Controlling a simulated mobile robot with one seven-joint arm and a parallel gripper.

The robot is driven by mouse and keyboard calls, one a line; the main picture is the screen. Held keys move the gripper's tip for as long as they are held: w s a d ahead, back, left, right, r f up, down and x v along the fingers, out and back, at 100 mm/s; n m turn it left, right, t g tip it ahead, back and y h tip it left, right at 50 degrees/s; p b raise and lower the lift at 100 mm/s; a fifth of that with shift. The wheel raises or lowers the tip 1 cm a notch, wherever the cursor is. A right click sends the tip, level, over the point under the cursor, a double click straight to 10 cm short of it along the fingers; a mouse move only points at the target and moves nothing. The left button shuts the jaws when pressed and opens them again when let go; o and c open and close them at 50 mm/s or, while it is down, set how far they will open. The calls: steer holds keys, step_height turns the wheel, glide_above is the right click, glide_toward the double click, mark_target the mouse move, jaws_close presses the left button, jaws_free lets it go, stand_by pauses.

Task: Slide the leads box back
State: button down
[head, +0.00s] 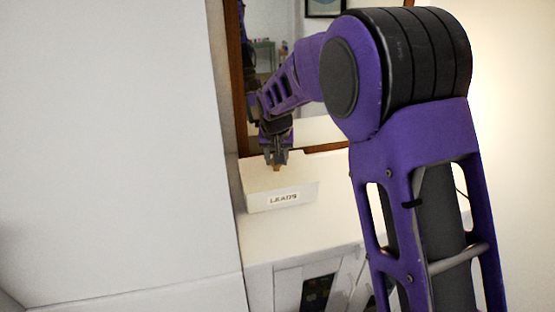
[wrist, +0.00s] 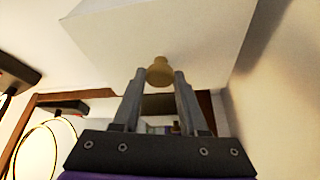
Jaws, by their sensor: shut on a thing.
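The leads box (head: 262,184) is a white box with a "LEADS" label on its front, standing on a white cabinet top (head: 300,235) close to the tall white panel at left. My gripper (head: 277,161) reaches down to the top of the box in the head view. In the wrist view the fingers of my gripper (wrist: 160,80) stand on either side of a small tan knob (wrist: 159,71) on the box (wrist: 165,30) and are shut on it. The fingers hide part of the knob in the head view.
A tall white panel (head: 110,150) rises just left of the box. A brown-framed opening or mirror (head: 234,75) is behind it. The cabinet top is clear in front and to the right of the box. Doors with dark panes (head: 318,290) are below.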

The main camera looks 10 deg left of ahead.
steer(key=shift+w+a, duration=0.1)
steer(key=shift+w, duration=0.05)
steer(key=shift+c, duration=1.8)
jaws_free()
